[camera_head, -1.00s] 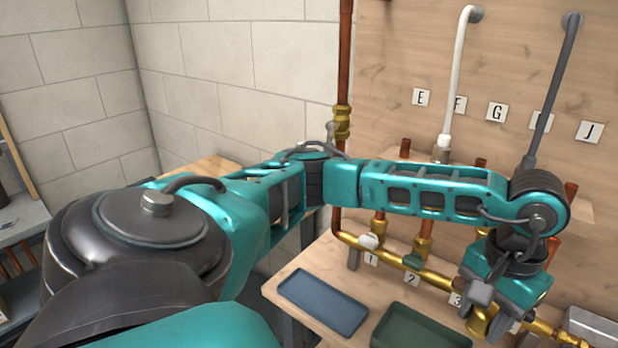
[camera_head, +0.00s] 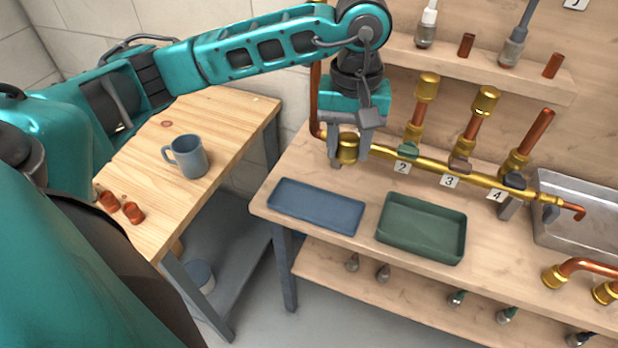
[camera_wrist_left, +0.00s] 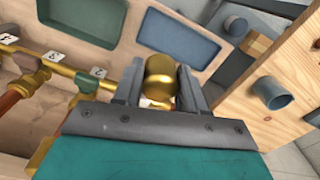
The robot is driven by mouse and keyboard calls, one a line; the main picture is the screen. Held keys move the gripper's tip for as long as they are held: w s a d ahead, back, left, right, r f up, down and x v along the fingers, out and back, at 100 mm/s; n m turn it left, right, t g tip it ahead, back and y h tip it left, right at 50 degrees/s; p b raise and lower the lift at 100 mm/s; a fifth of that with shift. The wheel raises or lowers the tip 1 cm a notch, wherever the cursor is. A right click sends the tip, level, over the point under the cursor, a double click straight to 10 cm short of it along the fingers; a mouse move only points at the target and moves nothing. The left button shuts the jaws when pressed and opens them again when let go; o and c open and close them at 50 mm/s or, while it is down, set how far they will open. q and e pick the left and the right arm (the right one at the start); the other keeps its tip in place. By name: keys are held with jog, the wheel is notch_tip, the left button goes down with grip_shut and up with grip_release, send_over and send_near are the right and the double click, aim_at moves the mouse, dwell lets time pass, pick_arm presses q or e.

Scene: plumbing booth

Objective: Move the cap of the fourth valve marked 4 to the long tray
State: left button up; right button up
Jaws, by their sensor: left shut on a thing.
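My left gripper (camera_head: 348,158) is shut on a round brass cap (camera_head: 348,147), held near the left end of the brass pipe, behind the blue tray. The left wrist view shows the cap (camera_wrist_left: 160,80) between the two fingers. The valve marked 4 (camera_head: 515,165) has a bare copper pipe top (camera_head: 541,120); the pipes at 2 and 3 wear brass caps. The long, shallow blue tray (camera_head: 316,206) lies empty on the bench, in front of the gripper; it also shows in the left wrist view (camera_wrist_left: 178,40). My right gripper is out of view.
A deeper, empty green tray (camera_head: 422,230) sits right of the blue one. A metal basin (camera_head: 585,215) is at the right. A side table (camera_head: 225,130) at the left holds a blue mug (camera_head: 188,156) and copper fittings. A shelf (camera_head: 440,300) below the bench holds small parts.

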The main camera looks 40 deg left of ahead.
aim_at(316, 207)
pick_arm(q)
jog(key=a+r+n, duration=0.2)
jog(key=a+n, duration=0.4)
jog(key=n, duration=0.6)
notch_tip(316, 207, down, 20)
jog(key=shift+s+d+r+b, duration=0.1)
jog(key=shift+d+b, duration=0.05)
jog(key=shift+b, duration=0.65)
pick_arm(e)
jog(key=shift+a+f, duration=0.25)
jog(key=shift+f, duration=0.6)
pick_arm(q)
jog(key=shift+f, duration=0.2)
jog(key=o, duration=0.8)
jog(key=shift+r, duration=0.1)
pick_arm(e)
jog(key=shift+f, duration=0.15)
